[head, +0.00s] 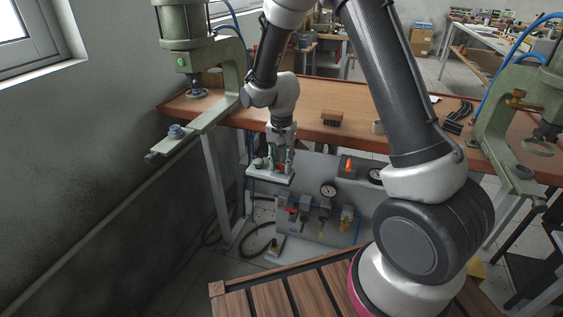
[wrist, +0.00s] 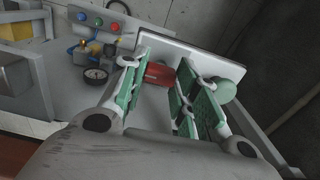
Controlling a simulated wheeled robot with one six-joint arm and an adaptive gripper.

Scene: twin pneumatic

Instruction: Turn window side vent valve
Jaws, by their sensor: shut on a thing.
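The vent valve shows as a red handle (wrist: 158,74) between my green-padded fingers in the wrist view. It is partly hidden by the fingers, so its angle is hard to read. My gripper (wrist: 164,66) is shut on this handle. In the head view my gripper (head: 280,160) points down at a small pale plate (head: 268,177) on top of the grey pneumatic panel, on the window side. A bit of red shows among the fingers there. A round green knob (wrist: 222,90) sits beside the right finger in the wrist view.
The panel (head: 320,232) carries a gauge (head: 328,190), another red lever (head: 291,211) and yellow fittings. A green press (head: 215,75) stands left of my arm, another (head: 515,120) at right. The brown bench (head: 345,100) lies behind. A wooden slatted surface (head: 290,298) is in front.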

